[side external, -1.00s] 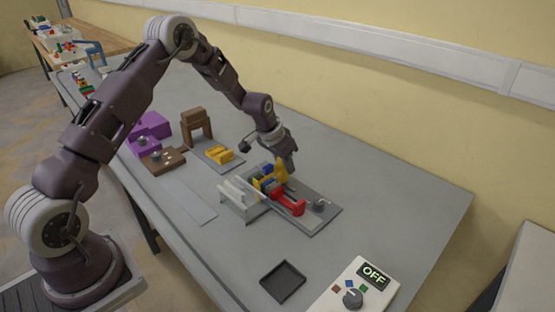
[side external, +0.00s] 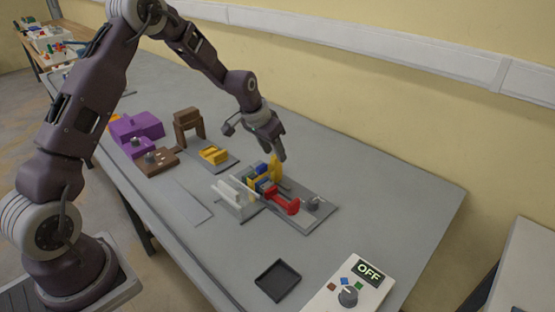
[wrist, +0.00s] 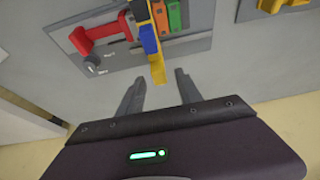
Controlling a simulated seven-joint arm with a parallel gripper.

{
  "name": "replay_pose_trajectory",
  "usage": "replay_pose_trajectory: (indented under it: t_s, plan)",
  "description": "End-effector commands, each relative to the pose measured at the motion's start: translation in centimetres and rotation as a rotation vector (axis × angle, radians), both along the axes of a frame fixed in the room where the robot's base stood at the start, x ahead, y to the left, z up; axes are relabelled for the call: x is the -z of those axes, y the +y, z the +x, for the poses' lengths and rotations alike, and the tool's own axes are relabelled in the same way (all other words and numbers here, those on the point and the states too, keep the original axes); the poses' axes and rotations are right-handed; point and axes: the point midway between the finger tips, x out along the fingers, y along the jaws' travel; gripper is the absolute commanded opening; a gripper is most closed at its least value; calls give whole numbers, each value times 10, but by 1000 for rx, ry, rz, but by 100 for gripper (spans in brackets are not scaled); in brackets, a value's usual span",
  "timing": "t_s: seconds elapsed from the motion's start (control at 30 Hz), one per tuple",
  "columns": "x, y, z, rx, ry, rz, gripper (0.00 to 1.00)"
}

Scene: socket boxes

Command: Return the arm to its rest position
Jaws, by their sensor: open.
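My gripper (side external: 279,150) hangs just above and behind the socket board on the grey table (side external: 400,193). The grey board (side external: 322,211) holds a red piece (side external: 282,202), a yellow piece (side external: 276,167) and a blue piece (side external: 262,169). In the wrist view the red piece (wrist: 100,33), the blue piece (wrist: 149,38), the yellow piece (wrist: 157,68), an orange piece (wrist: 160,16) and a green piece (wrist: 179,14) sit side by side. The fingertips are apart from the yellow piece.
A control box (side external: 371,290) reading OFF and a black tray (side external: 277,281) stand at the front. Purple blocks (side external: 136,130), a brown block (side external: 155,161), a brown arch (side external: 187,123) and a yellow piece on a plate (side external: 213,155) lie left. The table's right part is clear.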

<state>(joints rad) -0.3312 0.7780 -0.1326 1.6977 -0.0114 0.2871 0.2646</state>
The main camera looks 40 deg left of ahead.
Motion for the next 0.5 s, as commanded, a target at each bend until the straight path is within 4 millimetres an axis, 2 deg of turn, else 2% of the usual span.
replay_pose_trajectory:
  t_s: [0.1,0.37,0.43,0.47,0.5]
  plan:
    - [-8,0,-4,0,1,-1,42]
    - [-9,-1,-4,1,1,-1,42]
    - [-22,-4,-8,4,-4,5,42]
    - [-32,-8,-12,7,-7,8,42]
    - [-51,-14,-21,12,-12,15,42]
